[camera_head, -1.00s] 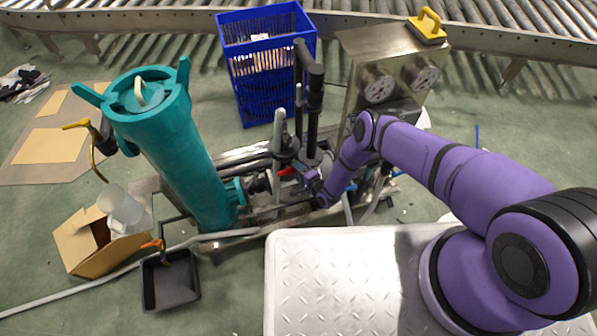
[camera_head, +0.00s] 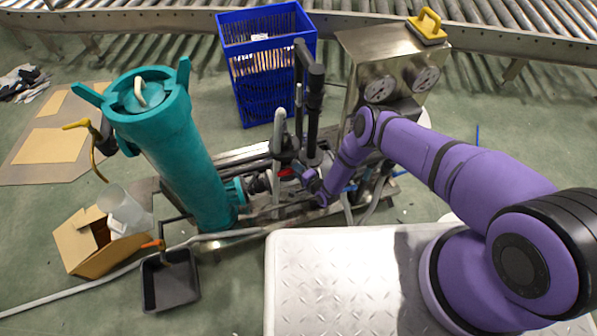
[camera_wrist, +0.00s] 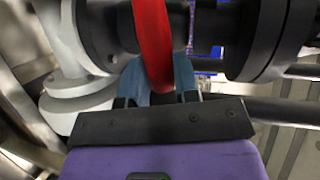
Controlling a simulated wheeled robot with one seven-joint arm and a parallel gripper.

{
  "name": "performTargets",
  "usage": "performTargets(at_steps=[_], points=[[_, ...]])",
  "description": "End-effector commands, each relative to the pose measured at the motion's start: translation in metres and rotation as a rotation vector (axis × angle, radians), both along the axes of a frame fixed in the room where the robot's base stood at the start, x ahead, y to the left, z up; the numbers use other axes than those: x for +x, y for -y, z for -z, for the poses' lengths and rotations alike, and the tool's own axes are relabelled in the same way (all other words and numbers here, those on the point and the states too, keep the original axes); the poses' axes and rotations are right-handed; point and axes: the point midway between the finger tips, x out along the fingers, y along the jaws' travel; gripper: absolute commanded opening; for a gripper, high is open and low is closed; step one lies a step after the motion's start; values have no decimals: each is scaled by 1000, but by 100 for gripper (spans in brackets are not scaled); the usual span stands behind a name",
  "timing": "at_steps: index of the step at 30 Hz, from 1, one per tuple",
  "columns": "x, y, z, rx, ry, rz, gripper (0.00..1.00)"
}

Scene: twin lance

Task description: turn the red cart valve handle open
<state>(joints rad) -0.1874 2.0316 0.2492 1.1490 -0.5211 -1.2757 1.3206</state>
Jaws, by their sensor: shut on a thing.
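The red valve handle (camera_wrist: 153,45) runs down the middle of the wrist view, between dark pipe flanges. My gripper (camera_wrist: 158,78) has its two blue-grey fingers on either side of the handle's lower end and is shut on it. In the head view a small red part of the handle (camera_head: 286,172) shows at the cart's piping, just left of my purple wrist. My fingertips are too small to make out there. The handle's upper end runs out of the wrist view.
A teal filter vessel (camera_head: 185,150) stands left of the valve. Dark upright pipes (camera_head: 315,105) and a steel box with two round gauges (camera_head: 385,75) crowd behind and right of it. A blue crate (camera_head: 265,75) stands behind. A metal tread plate (camera_head: 340,285) lies in front.

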Motion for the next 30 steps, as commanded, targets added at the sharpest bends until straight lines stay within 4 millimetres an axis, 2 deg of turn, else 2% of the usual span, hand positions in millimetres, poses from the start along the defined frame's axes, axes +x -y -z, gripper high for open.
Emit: performTargets(at_steps=[30], points=[[-8,-21,-25,-897,255,-5,5]])
